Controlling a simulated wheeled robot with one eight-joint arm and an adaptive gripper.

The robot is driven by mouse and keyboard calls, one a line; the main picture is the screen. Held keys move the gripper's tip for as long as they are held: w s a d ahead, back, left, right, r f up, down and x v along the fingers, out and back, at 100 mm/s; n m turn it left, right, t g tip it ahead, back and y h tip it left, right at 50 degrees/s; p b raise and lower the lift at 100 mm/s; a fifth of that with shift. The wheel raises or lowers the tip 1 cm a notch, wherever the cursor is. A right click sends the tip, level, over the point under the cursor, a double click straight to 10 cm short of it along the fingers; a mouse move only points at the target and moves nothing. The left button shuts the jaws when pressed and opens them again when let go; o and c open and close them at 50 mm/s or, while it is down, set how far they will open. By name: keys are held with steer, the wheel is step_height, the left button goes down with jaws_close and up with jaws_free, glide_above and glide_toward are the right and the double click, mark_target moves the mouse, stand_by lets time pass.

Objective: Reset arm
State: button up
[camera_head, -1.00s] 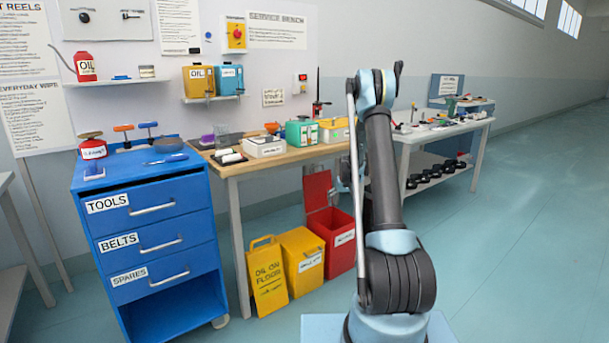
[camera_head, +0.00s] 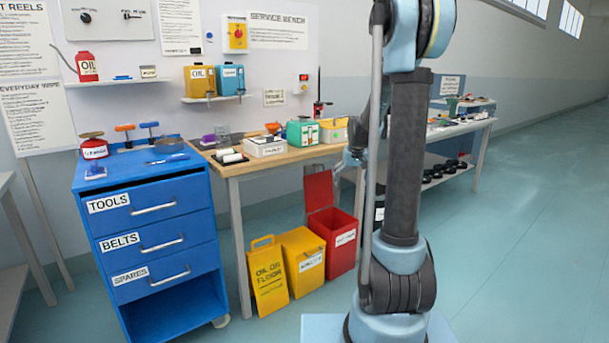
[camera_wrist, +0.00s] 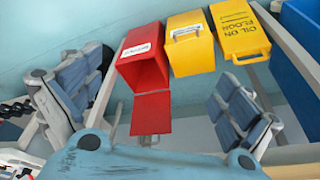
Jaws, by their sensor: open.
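My arm (camera_head: 408,150) stands upright on its base in the head view, with the elbow at the top edge. My gripper (camera_head: 346,164) shows only in part there, behind the arm and near the red bin's raised lid. In the wrist view my gripper (camera_wrist: 158,92) is open, its two fingers wide apart at left and right. Nothing is seen between the fingers except the background. The open red bin (camera_wrist: 143,62) lies in view beyond them, apart from the fingers as far as I can tell.
A wooden service bench (camera_head: 232,169) carries boxes and bottles. A yellow bin (camera_head: 303,262) and a yellow oil-on-floor sign (camera_head: 267,280) stand beside the red bin. A blue tool cabinet (camera_head: 150,235) is at left. A side table (camera_head: 486,130) stands behind my arm. Floor at right is clear.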

steer(key=s+r, duration=0.2)
steer(key=s, duration=1)
steer(key=s+r, duration=0.2)
steer(key=s, duration=0.9)
steer(key=s+f, duration=0.4)
steer(key=s, duration=0.5)
steer(key=s+f+g, duration=0.1)
steer(key=s+f, duration=0.3)
steer(key=s, duration=0.5)
steer(key=shift+m, duration=0.3)
steer(key=shift+w+f, duration=0.15)
steer(key=shift+w, duration=0.3)
